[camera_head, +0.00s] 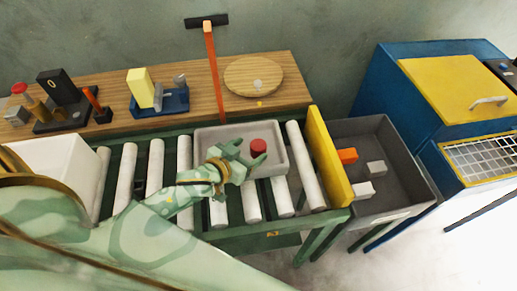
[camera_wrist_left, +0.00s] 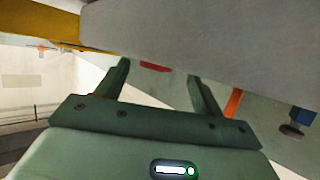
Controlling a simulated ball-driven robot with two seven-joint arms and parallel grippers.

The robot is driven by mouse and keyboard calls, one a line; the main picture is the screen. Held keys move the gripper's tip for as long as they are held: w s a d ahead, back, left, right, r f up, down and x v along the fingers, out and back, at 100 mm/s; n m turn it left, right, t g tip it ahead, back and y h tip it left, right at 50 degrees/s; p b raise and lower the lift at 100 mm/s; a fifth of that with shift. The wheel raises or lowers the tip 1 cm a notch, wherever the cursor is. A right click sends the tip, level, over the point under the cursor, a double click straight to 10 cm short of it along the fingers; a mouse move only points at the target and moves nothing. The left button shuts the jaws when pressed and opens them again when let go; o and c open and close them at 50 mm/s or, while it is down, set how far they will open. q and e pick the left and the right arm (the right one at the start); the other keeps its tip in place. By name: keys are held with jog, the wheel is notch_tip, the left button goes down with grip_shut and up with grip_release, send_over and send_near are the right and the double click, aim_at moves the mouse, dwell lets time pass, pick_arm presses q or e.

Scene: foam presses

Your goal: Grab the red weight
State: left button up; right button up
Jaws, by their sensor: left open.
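The red weight (camera_head: 258,146) is a short red cylinder standing in a light grey tray (camera_head: 210,135) on the roller conveyor. My left gripper (camera_head: 245,154) reaches over the tray from the left, with its fingers open and pointing toward the weight, close to its left side. In the left wrist view, a sliver of the red weight (camera_wrist_left: 155,67) shows between the two spread green fingers (camera_wrist_left: 160,72). A large grey surface across the top of that view hides the rest of it. Nothing is held. My right gripper is not in view.
Right of the conveyor (camera_head: 220,212), past a yellow end plate (camera_head: 328,160), stands a dark grey bin (camera_head: 405,190) with orange and pale blocks. Behind is a wooden bench (camera_head: 205,90) with a round board (camera_head: 253,77) and upright tools. A white box (camera_head: 58,165) stands at left.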

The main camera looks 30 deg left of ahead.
aim_at(256, 147)
pick_arm(q)
jog(key=x, duration=0.2)
jog(key=b+x, duration=0.1)
jog(key=x, duration=0.1)
jog(key=shift+w+d+f, duration=0.15)
jog(key=shift+w+d, duration=0.15)
grip_shut()
